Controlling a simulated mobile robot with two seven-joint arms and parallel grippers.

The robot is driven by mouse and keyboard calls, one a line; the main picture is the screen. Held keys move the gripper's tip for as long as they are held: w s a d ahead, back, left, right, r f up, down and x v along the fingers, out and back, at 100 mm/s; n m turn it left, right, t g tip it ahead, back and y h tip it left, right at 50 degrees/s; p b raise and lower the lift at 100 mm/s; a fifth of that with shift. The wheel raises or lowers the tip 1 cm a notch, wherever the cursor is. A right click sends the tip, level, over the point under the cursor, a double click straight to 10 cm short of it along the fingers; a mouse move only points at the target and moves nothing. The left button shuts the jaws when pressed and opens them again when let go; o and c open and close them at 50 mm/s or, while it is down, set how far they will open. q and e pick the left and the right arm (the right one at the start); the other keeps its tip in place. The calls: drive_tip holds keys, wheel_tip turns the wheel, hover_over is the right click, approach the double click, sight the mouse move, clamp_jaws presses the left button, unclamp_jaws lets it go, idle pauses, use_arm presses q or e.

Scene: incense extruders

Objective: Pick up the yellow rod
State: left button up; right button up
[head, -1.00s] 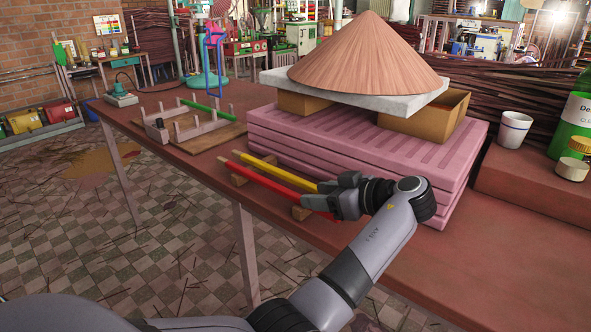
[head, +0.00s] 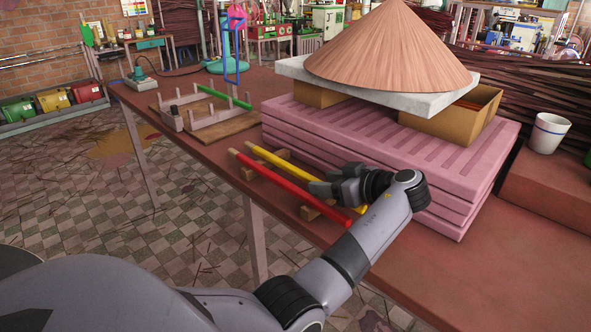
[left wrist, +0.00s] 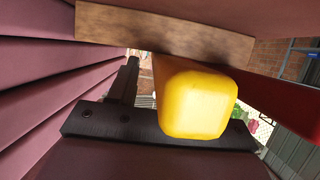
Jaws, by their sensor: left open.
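The yellow rod (head: 275,162) lies across small wooden supports on the table, beside the red rod (head: 285,185). My left gripper (head: 322,187) is open at the near part of the yellow rod and hides some of it in the head view. In the left wrist view the yellow rod's end (left wrist: 198,105) is large and close, in front of the dark gripper bar. One finger (left wrist: 127,82) shows to the left of the rod. The other finger is not clear there, so I cannot tell whether the rod is between both. My right gripper is not in view.
A stack of pink slabs (head: 400,155) stands close beside the gripper, with a brown cone (head: 390,50) on a grey slab above. A wooden rack with a green rod (head: 225,97) sits farther back. A white cup (head: 548,134) stands at the right.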

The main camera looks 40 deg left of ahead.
use_arm(q)
drive_tip(key=shift+a+f, duration=0.25)
drive_tip(key=shift+a, duration=0.25)
clamp_jaws()
drive_tip(key=shift+r, duration=0.1)
